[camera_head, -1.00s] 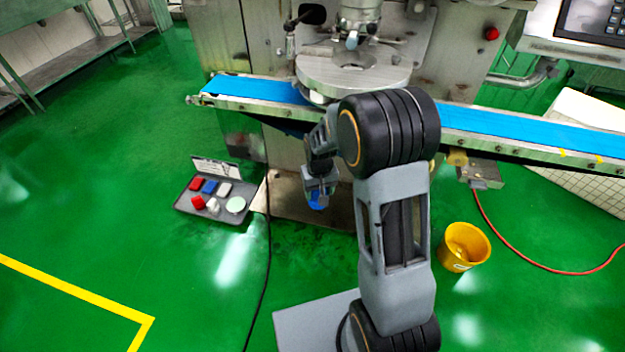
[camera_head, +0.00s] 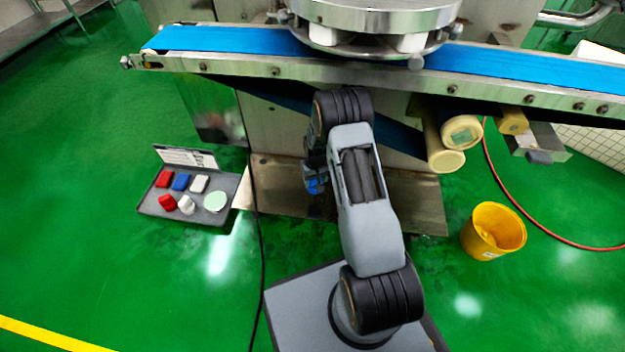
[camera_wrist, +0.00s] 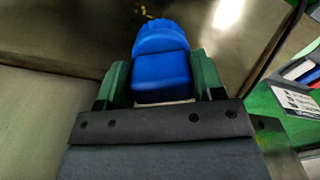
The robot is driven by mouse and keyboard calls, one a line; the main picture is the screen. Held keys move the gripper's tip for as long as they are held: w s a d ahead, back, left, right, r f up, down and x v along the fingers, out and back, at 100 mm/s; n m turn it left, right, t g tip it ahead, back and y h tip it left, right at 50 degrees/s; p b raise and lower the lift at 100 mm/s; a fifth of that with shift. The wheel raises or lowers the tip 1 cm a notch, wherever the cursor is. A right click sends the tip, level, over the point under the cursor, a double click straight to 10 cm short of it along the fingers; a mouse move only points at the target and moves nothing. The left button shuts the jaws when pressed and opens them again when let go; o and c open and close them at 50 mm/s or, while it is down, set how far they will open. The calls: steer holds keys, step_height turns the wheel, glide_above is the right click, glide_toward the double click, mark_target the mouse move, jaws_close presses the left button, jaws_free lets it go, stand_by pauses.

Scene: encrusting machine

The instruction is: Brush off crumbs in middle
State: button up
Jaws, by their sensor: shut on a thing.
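In the wrist view my gripper (camera_wrist: 160,88) is shut on a blue brush (camera_wrist: 162,62), with one green finger on each side of it. In the head view my gripper (camera_head: 314,184) hangs low beside the machine's base, under the conveyor, with a bit of the blue brush showing. The brush's lower end is hidden there. A few small yellowish crumbs (camera_wrist: 146,12) show on the metal surface at the top of the wrist view. The brush is below them in the picture; I cannot tell whether it touches the metal.
The blue conveyor belt (camera_head: 230,40) crosses above my arm. A grey open case (camera_head: 160,208) with red, blue and white pieces lies at left on the green floor. A yellow bucket (camera_head: 492,232) stands at right. A black cable (camera_head: 256,260) and a red hose (camera_head: 560,240) cross the floor.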

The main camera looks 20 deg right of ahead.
steer(key=shift+w+d+f+b, duration=0.15)
steer(key=shift+f+b, duration=0.1)
steer(key=shift+f, duration=0.3)
steer(key=shift+w+d+f+b, duration=0.1)
steer(key=shift+f+b, duration=0.1)
steer(key=shift+f, duration=0.35)
step_height(320, 180, down, 7)
steer(key=b, duration=0.4)
steer(key=shift+b, duration=0.4)
steer(key=shift+s+d+r, duration=0.1)
steer(key=shift+d+r, duration=0.1)
steer(key=shift+d, duration=0.05)
steer(key=shift+s+d+f, duration=0.1)
steer(key=shift+s+d, duration=0.3)
steer(key=shift+d, duration=0.3)
steer(key=shift+s+d+f, duration=0.1)
steer(key=shift+s+d, duration=0.3)
steer(key=shift+d, duration=0.25)
steer(key=shift+s, duration=0.1)
steer(key=shift+w+a+r+p, duration=0.15)
steer(key=shift+w+a, duration=0.35)
steer(key=shift+a, duration=0.4)
steer(key=shift+w+a+r+p, duration=0.15)
steer(key=shift+w+a, duration=0.35)
steer(key=shift+a, duration=0.35)
steer(key=shift+d+r+p, duration=0.1)
steer(key=shift+r+p, duration=2.45)
steer(key=shift+r, duration=1.25)
